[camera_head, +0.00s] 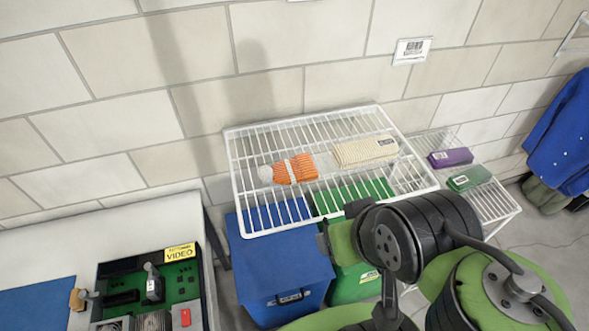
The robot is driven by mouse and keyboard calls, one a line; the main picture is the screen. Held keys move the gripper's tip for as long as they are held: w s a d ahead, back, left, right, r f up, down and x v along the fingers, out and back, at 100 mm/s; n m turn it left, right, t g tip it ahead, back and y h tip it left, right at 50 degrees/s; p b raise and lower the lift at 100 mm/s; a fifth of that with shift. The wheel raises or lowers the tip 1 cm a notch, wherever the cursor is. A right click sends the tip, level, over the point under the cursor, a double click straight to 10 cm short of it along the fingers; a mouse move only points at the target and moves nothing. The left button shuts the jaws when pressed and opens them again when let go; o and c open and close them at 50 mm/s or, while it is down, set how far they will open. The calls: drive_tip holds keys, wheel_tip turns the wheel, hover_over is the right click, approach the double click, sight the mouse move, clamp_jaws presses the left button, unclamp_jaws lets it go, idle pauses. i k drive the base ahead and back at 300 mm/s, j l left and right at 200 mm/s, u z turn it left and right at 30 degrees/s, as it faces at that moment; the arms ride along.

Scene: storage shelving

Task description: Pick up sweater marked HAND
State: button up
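A cream, knitted-looking folded item (364,151) lies on the white wire shelf (240,190), near its right side. It has a small dark label at its right end, too small to read. An orange-and-white folded item (294,169) lies to its left on the same shelf. A purple folded item (450,157) and a green one (469,178) with pale labels lie on a lower rack to the right. I cannot read HAND on any of them. My green and black arm fills the lower right, in front of the shelf. My gripper's fingers do not show.
A blue bin (285,265) and a green bin (352,283) stand under the shelf. A table (60,255) with a circuit board (180,283) is at the left. Blue clothing (565,130) hangs at the right. A tiled wall (140,100) closes the back.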

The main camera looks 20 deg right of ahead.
sight(348, 156)
drive_tip(key=l+u, duration=0.3)
drive_tip(key=l, duration=0.15)
drive_tip(key=k+l+u, duration=0.1)
drive_tip(key=l+u, duration=0.2)
drive_tip(key=l, duration=0.2)
drive_tip(key=k+l+u, duration=0.1)
drive_tip(key=l+u, duration=0.25)
drive_tip(key=k+l+u, duration=0.15)
drive_tip(key=l+u, duration=0.15)
drive_tip(key=l, duration=0.2)
